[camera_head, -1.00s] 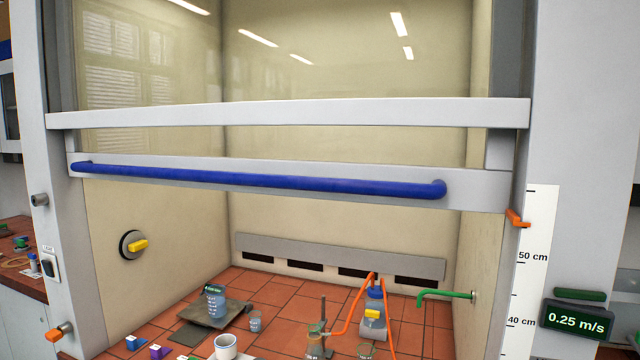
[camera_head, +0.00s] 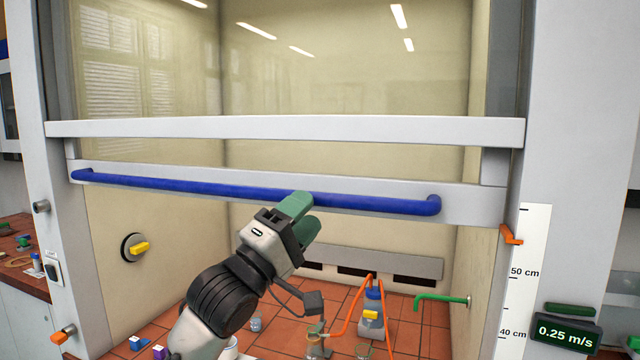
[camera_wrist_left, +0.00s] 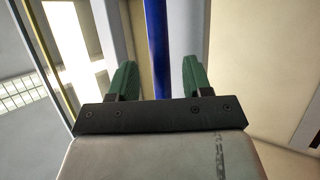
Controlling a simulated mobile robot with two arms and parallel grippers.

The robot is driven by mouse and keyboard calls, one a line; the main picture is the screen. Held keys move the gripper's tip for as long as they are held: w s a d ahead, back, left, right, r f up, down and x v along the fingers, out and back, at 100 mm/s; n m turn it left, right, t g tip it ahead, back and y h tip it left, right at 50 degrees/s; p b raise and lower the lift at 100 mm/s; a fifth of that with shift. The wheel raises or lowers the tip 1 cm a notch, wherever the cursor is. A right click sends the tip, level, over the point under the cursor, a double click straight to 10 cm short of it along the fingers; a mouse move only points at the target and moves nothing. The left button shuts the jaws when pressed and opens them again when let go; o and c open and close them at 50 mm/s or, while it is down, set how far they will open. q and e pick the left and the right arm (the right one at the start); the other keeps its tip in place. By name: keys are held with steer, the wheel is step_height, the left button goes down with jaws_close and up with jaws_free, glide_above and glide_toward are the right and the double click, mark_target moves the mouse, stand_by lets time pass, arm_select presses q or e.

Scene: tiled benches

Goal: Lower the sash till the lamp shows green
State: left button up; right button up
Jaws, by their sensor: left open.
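The glass sash is partly raised, with a blue handle bar (camera_head: 200,188) along its grey lower rail (camera_head: 470,205). My left gripper (camera_head: 303,212) has green fingers and is at the bar, right of its middle. In the left wrist view, the bar (camera_wrist_left: 157,50) runs between the open fingers (camera_wrist_left: 157,80), with gaps on both sides; I cannot tell how deep it sits. An orange pointer (camera_head: 511,234) stands above the 50 cm mark of the scale (camera_head: 527,290). The display (camera_head: 565,333) reads 0.25 m/s. A dark green strip (camera_head: 570,310) above it looks unlit. My right gripper is out of view.
Inside the hood, an orange tube (camera_head: 345,322), a blue-capped bottle (camera_head: 373,305) and a green tap (camera_head: 440,298) stand over red tiles. A yellow knob (camera_head: 140,248) is on the left wall. My left arm hides part of the worktop.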

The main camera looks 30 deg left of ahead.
mark_target(320, 200)
arm_select(q)
steer(key=p+x, duration=0.1)
steer(key=x, duration=0.2)
steer(key=shift+s+r, duration=0.15)
steer(key=shift+r, duration=0.05)
steer(key=shift+w+d+r+p, duration=0.1)
steer(key=shift+w+p, duration=0.2)
steer(key=shift+w, duration=0.35)
steer(key=shift+c, duration=0.4)
jaws_close()
